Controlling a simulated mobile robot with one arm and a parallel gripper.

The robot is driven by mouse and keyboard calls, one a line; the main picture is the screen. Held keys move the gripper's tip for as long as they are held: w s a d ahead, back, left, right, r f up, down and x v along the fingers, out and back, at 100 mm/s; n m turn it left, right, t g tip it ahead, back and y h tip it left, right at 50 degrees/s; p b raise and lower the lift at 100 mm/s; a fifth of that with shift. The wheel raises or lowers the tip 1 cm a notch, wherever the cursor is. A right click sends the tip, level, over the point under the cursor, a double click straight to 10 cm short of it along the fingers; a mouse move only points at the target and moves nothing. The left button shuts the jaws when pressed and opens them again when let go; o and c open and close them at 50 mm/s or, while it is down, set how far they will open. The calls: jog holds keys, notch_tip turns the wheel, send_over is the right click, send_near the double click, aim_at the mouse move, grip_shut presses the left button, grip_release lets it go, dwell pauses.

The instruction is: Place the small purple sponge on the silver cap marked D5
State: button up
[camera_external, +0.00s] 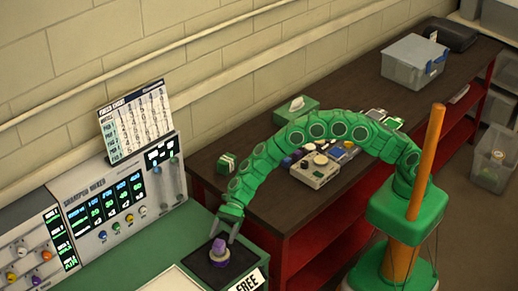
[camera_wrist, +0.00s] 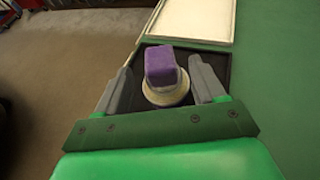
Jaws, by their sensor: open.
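The small purple sponge (camera_external: 218,245) sits on top of a round pale silver cap (camera_external: 219,257) in a dark square tray (camera_external: 240,265) on the green counter. In the wrist view the purple sponge (camera_wrist: 161,68) stands on the silver cap (camera_wrist: 166,94), which shows as a wide disc beneath it. No D5 mark can be read. My gripper (camera_external: 225,231) is just above the sponge; in the wrist view my gripper (camera_wrist: 159,66) is open, with one finger on each side of the sponge and visible gaps between.
A sign reading FREE (camera_external: 247,284) stands at the tray's front edge. A panel with screens and knobs (camera_external: 120,208) stands left against the wall. A dark bench (camera_external: 345,200) holds a grey device (camera_external: 315,170), a green tissue box (camera_external: 296,109) and a clear bin (camera_external: 413,62).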

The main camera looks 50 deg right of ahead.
jog(key=v, duration=0.8)
